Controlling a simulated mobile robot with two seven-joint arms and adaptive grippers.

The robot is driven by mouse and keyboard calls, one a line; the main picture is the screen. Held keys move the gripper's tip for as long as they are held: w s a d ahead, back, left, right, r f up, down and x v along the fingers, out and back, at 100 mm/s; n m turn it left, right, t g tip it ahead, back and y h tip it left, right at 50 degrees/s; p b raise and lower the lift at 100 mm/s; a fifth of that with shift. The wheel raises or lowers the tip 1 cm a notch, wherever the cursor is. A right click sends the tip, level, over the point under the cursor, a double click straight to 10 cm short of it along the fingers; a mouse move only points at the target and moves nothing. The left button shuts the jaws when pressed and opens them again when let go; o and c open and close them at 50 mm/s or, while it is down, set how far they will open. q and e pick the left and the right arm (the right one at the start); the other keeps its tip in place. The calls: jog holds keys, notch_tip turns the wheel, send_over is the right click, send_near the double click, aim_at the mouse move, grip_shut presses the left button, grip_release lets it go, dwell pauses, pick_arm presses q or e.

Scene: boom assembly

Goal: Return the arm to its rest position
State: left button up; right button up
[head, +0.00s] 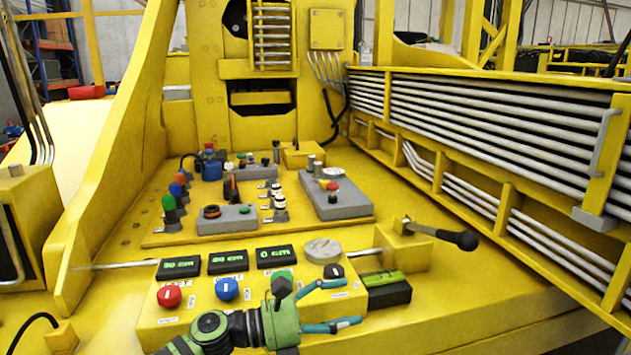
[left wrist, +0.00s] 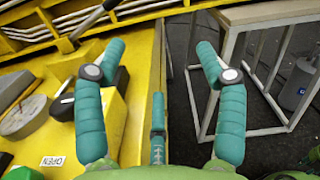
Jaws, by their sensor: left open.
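My left gripper (head: 348,303) reaches in from the bottom of the head view, over the front right part of the yellow control box (head: 190,322). Its teal fingers are spread apart with nothing between them. In the left wrist view the open fingers (left wrist: 160,58) straddle the yellow platform's edge, with dark floor beyond. The gripper's green body is close to the green button (head: 284,279) and partly covers the box front. A red button (head: 169,296) and a blue button (head: 227,289) are left of the gripper. My right gripper is not in view.
Three displays (head: 228,262) and a round grey dial (head: 323,250) top the box. A black-handled lever (head: 466,240) juts out at right, above a green-and-black block (head: 388,290). A grey-legged stand (left wrist: 250,75) is beside the platform. Pipes (head: 480,110) line the right side.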

pick_arm(q)
jog(key=s+a+f+n+t+y, duration=0.2)
jog(key=a+f+n+t+y, duration=0.4)
jog(key=n, duration=1.1)
jog(key=s+a+f+n+t+y, duration=0.3)
jog(key=a+f+n+y, duration=0.5)
jog(key=n, duration=0.9)
jog(key=s+a+f+n+g+y, duration=0.1)
jog(key=s+a+f+n+g, duration=0.25)
jog(key=s, duration=0.45)
jog(key=s+a+f+n+g+y, duration=0.25)
jog(key=s+f+n, duration=0.25)
jog(key=s, duration=0.4)
jog(key=s+a+f+n+g, duration=0.4)
jog(key=s+f, duration=0.1)
jog(key=s, duration=0.3)
notch_tip(320, 180, down, 24)
jog(key=s+g, duration=0.1)
jog(key=s, duration=0.1)
jog(key=s+a+f+g, duration=0.1)
jog(key=s+a+f, duration=0.1)
jog(key=s+f, duration=1)
jog(key=s, duration=0.3)
jog(key=shift+s+a+f+m, duration=0.2)
jog(key=shift+a+f+m, duration=0.05)
jog(key=shift+f+m, duration=0.1)
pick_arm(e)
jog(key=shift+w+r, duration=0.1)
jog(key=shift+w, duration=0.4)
